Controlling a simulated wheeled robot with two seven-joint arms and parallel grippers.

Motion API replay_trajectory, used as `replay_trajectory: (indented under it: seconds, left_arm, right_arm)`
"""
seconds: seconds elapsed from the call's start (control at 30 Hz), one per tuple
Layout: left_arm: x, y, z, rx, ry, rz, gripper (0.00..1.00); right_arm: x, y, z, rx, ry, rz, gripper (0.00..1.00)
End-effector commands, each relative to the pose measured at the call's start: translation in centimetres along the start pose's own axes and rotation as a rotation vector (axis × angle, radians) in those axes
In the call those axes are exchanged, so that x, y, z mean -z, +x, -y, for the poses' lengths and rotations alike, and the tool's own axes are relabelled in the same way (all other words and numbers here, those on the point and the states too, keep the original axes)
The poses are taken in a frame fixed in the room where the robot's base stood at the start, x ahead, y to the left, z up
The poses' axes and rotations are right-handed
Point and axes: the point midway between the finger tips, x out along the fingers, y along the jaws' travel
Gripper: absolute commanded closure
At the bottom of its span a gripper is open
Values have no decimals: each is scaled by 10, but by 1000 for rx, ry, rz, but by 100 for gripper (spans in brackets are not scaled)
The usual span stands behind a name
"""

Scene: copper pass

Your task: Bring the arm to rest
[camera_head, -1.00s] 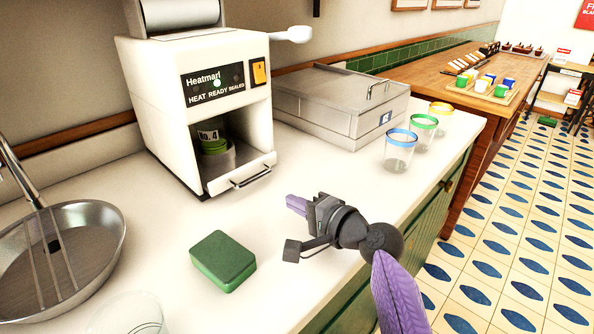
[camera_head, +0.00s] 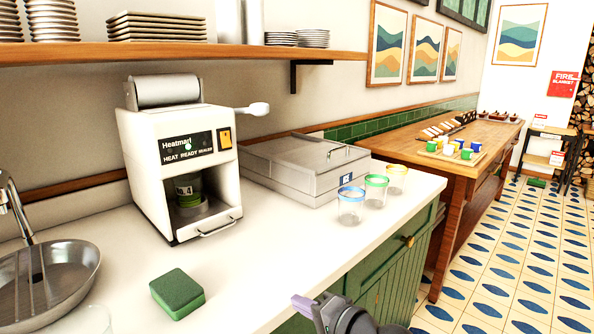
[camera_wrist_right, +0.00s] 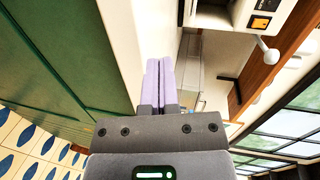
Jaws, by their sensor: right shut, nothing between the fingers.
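My right gripper (camera_head: 303,301) shows at the bottom of the head view, in front of the counter's front edge. Its purple fingers are together with nothing between them. In the right wrist view the gripper (camera_wrist_right: 159,62) also shows shut, its two fingers side by side, with the green cabinet front to the left and the white counter behind. The rest of my right arm is cut off by the lower edge of the head view. My left gripper is not in view.
A white sealer (camera_head: 182,115) holding a jar, a metal box (camera_head: 300,180) and several rimmed glasses (camera_head: 350,207) stand on the counter (camera_head: 262,255). A green sponge (camera_head: 177,293) lies near the sink basin (camera_head: 82,262). A wooden table (camera_head: 440,165) is beyond; tiled floor (camera_head: 490,270) is clear at right.

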Motion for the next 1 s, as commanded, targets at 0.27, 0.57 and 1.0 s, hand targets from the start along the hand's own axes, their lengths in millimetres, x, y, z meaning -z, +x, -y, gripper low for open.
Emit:
replay_trajectory:
  seconds: [0.27, 0.57, 1.0]
  left_arm:
    - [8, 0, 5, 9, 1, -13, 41]
    - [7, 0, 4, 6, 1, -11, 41]
    - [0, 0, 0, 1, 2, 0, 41]
  right_arm:
    - [-28, -27, -54, -175, -169, 35, 100]
    - [-75, -94, -133, -492, -446, 138, 100]
    - [-138, -233, -194, -981, -773, 392, 100]
